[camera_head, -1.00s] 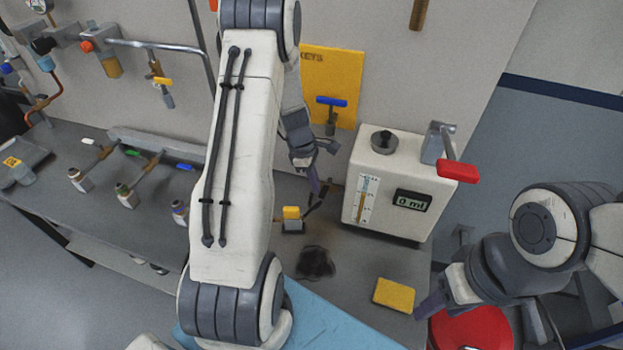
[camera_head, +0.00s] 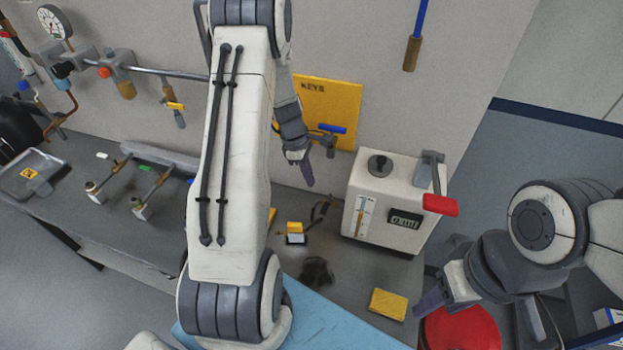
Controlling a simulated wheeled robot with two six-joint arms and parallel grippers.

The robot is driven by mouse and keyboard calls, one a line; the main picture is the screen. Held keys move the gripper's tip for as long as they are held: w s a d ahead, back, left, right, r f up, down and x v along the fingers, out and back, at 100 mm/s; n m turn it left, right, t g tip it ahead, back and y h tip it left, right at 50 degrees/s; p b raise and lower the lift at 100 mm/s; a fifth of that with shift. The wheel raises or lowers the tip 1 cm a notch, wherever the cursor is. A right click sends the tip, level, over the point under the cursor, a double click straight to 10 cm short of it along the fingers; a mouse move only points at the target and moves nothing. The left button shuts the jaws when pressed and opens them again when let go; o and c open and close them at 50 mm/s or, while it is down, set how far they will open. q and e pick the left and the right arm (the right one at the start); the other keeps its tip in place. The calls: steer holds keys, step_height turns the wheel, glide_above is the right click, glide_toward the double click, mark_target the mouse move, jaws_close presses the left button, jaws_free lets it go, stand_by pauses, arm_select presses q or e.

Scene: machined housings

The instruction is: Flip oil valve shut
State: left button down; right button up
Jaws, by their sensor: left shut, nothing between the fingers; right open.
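A white box (camera_head: 372,200) with a display and a level gauge stands on the bench. A red lever handle (camera_head: 440,205) on a grey bracket sticks out at its right side. A small yellow-handled valve (camera_head: 175,106) hangs from the wall pipe; which of these is the oil valve is not labelled legibly. My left gripper (camera_head: 307,174) is shut and empty, in front of the yellow key board and left of the white box, apart from the red lever. My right gripper (camera_head: 430,303) is open at the lower right, below the box, partly over a red round container (camera_head: 462,328).
A yellow key board (camera_head: 325,105) holds a blue-handled key (camera_head: 332,128). A yellow sponge (camera_head: 388,304), a dark stain (camera_head: 316,271) and a small yellow-topped block (camera_head: 295,230) are on the bench. Fittings (camera_head: 140,207) and a tray (camera_head: 30,174) are at left. My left arm hides the middle.

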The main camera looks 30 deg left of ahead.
mark_target(327, 205)
arm_select(q)
steer(key=w+p+v, duration=0.1)
steer(key=p+v, duration=0.3)
steer(key=v, duration=0.6)
step_height(327, 205, down, 10)
steer(key=a+m+b, duration=0.1)
steer(key=a+b, duration=0.1)
steer(key=b, duration=1.8)
steer(key=d+f+p, duration=0.4)
steer(key=d+f, duration=0.2)
steer(key=f, duration=0.3)
steer(key=shift+d+f, duration=0.15)
steer(key=shift+f, duration=0.1)
steer(key=shift+w, duration=0.15)
steer(key=shift+d+n+p, duration=0.3)
steer(key=shift+d+n, duration=0.2)
steer(key=shift+d, duration=0.15)
